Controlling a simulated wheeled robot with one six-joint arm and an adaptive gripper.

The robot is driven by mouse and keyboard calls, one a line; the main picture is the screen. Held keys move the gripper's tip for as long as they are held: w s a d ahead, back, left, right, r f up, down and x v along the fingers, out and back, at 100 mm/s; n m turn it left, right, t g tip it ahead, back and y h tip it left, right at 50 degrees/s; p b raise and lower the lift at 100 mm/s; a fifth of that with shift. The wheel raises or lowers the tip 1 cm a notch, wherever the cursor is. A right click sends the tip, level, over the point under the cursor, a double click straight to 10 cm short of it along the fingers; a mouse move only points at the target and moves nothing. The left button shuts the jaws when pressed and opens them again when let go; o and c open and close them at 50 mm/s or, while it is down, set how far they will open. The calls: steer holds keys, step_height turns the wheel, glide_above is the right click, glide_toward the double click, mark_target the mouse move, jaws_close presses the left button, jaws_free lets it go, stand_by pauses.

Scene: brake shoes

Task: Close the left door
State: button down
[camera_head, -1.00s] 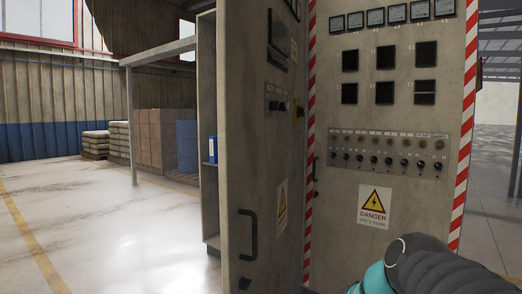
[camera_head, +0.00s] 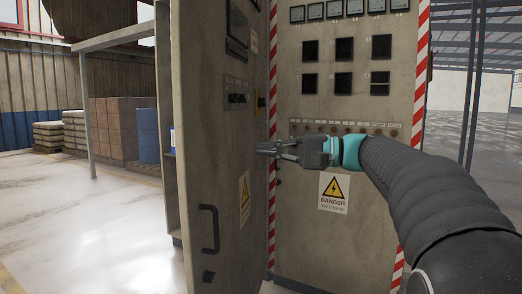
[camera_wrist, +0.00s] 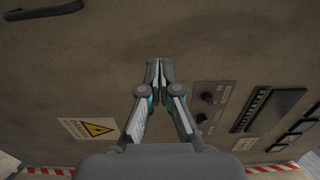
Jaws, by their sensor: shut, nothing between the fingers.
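The left door (camera_head: 205,150) is a tall grey panel standing out at an angle to the cabinet's front. It has a black handle (camera_head: 209,229), a yellow danger sign (camera_head: 245,202) and dark knobs (camera_head: 237,98). My gripper (camera_head: 262,148) is shut and empty, pointing left at the door's face near its striped side. In the wrist view my shut fingertips (camera_wrist: 160,72) are over the bare door surface (camera_wrist: 135,45), between the sign and the knobs. The handle (camera_wrist: 45,8) shows at top left there. I cannot tell whether the fingertips touch the door.
The cabinet front (camera_head: 330,110) with meters, switches and red-white striped edges stands right of the door. A shelf compartment with a blue item (camera_head: 172,138) shows behind the door's left edge. Boxes (camera_head: 115,128) stand farther back. The floor at left (camera_head: 85,220) is clear.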

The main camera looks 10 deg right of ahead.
mark_target(207, 147)
steer(key=x, duration=1.1)
steer(key=shift+w+a, duration=0.1)
steer(key=shift+a, duration=0.2)
steer(key=shift+a, duration=0.1)
